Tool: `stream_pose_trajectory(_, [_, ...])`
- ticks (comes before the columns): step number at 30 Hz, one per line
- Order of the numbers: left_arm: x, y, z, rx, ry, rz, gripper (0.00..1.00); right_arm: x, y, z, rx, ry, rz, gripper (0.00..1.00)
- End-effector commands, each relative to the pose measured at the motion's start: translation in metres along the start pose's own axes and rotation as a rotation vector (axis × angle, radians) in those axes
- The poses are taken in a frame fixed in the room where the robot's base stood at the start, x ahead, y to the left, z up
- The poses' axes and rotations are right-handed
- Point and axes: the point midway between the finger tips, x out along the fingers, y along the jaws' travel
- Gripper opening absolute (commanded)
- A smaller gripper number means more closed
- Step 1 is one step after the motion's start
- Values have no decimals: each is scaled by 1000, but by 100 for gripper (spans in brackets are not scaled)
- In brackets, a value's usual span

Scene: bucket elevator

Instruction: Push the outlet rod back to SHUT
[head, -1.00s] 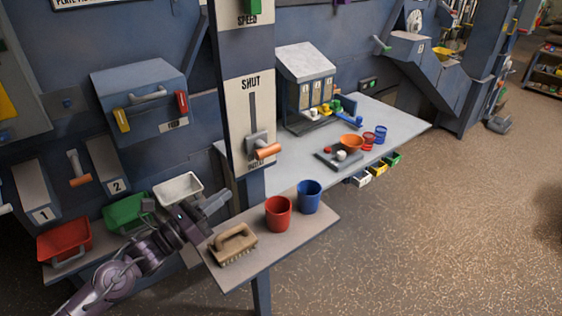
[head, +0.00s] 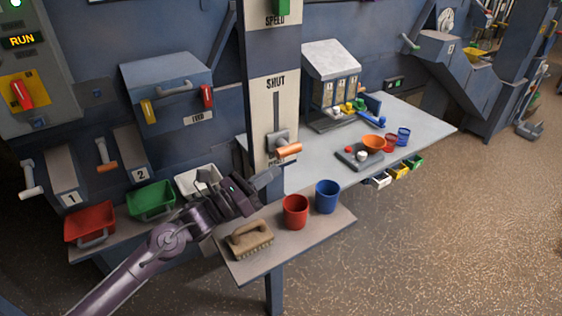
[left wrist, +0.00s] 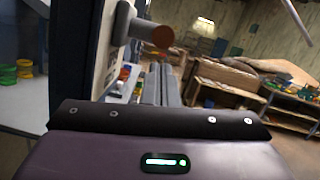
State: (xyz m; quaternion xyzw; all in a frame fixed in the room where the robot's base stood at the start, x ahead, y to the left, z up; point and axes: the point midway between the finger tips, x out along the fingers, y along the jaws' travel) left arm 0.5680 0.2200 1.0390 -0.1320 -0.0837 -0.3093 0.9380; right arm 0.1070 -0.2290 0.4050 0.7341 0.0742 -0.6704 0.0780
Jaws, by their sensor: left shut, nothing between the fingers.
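The outlet rod's copper-coloured handle (head: 288,150) sticks out of a slotted plate marked SHUT (head: 275,84) at its top. The handle stands at the low end of the slot, away from the SHUT mark. My left gripper (head: 273,176) is shut and empty, just below the handle in the head view and apart from it. In the left wrist view the handle's round end (left wrist: 162,37) shows above the closed fingers (left wrist: 165,84). The lettering at the slot's bottom is mostly hidden by the handle. My right gripper is not in view.
A red cup (head: 295,211), a blue cup (head: 327,196) and a brush (head: 249,239) stand on the small shelf (head: 270,262) near my left gripper. White (head: 188,183), green (head: 151,200) and red (head: 90,223) bins lie to the left. A bench (head: 318,172) is behind the post.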

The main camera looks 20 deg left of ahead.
Motion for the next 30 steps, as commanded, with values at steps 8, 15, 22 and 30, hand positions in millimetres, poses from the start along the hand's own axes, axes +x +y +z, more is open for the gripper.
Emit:
stream_pose_trajectory(8, [32, 0, 1, -1, -1, -1, 0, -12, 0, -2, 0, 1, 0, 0])
stream_pose_trajectory(15, [35, 0, 0, 0, 1, -1, 0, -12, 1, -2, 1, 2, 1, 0])
stream_pose_trajectory(22, [36, -1, 4, 2, 0, -2, 0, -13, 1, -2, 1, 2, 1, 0])
stream_pose_trajectory(30, [51, -14, 65, 9, -3, -5, 0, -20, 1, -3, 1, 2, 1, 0])
